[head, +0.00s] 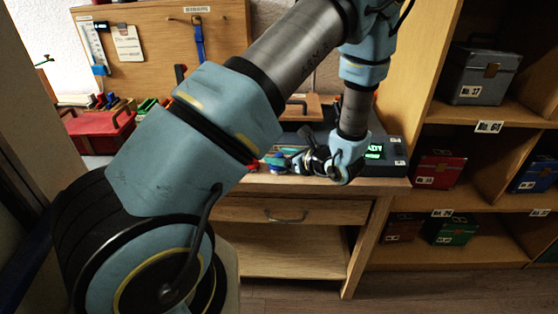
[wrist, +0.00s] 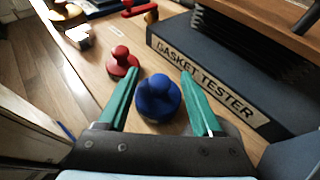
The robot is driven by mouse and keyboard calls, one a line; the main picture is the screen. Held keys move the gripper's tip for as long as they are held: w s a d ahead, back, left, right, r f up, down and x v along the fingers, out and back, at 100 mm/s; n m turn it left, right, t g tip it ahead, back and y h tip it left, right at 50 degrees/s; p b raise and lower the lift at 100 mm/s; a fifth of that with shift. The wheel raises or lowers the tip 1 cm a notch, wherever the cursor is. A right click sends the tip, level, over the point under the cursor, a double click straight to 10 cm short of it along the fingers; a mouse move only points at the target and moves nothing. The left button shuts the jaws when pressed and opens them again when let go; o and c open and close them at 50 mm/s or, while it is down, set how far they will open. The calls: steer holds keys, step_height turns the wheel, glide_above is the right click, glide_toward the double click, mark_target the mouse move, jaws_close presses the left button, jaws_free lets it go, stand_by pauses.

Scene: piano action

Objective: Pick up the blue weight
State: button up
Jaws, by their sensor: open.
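The blue weight (wrist: 158,97) is a round, knobbed piece standing upright on the wooden bench top in the wrist view. My gripper (wrist: 158,82) is open, with one green finger on each side of the weight. The weight lies between the fingers, and I cannot tell whether either finger touches it.
A red weight (wrist: 122,63) stands just beyond the left finger. The dark gasket tester (wrist: 205,75) borders the right side. A yellow-topped weight (wrist: 66,12) stands farther back. Shelves with metal boxes (head: 480,75) are at the right, and a red toolbox (head: 98,130) is at the left.

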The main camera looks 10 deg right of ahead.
steer(key=shift+w+a+f, duration=0.1)
steer(key=shift+w, duration=0.1)
jaws_close()
stand_by(0.4)
stand_by(0.9)
